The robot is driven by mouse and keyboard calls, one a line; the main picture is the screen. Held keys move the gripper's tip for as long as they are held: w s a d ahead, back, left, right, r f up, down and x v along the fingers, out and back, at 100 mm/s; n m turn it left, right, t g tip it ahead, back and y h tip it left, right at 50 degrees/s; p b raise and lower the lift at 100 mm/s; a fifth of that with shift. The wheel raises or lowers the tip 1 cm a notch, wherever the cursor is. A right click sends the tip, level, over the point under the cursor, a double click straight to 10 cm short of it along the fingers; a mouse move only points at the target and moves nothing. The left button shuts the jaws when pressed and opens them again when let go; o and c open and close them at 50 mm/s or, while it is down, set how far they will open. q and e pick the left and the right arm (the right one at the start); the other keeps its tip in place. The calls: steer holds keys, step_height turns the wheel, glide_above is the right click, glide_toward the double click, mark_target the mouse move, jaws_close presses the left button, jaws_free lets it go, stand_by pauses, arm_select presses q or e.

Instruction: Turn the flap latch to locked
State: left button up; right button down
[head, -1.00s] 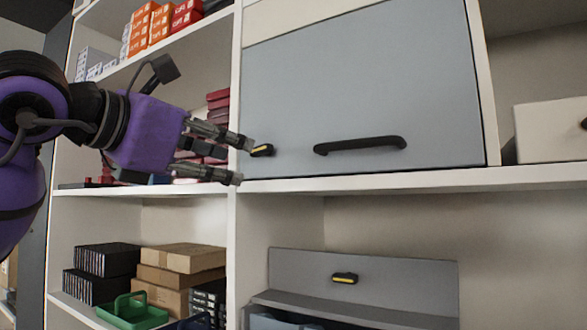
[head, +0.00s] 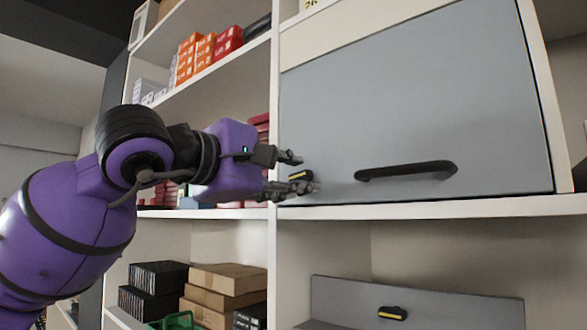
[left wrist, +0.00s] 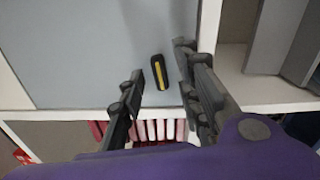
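A small black latch with a yellow stripe (head: 300,175) sits at the lower left corner of a closed grey-blue flap (head: 410,95). In the left wrist view the latch (left wrist: 159,72) lies between my fingertips, its long side pointing roughly along the fingers. My left gripper (head: 303,173) is open, with one finger above the latch and one below it in the head view. A gap shows on both sides of the latch in the left wrist view (left wrist: 160,62), and I see no clear contact. My right gripper is out of view.
A black bar handle (head: 406,170) is on the flap, right of the latch. A white shelf edge (head: 420,209) runs just below. A second black-and-yellow latch (head: 392,313) is on a grey panel lower down. Stacked boxes (head: 222,285) fill the shelves at left.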

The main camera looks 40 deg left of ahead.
arm_select(q)
steer(key=shift+w+r, duration=0.1)
steer(key=shift+w, duration=0.55)
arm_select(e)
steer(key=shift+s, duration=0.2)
arm_select(q)
jaws_close()
steer(key=shift+f+m, duration=0.3)
steer(key=shift+m, duration=0.2)
steer(key=shift+r+m+b, duration=0.1)
steer(key=shift+m+b, duration=0.45)
steer(key=shift+m, duration=0.05)
steer(key=shift+r, duration=0.15)
jaws_free()
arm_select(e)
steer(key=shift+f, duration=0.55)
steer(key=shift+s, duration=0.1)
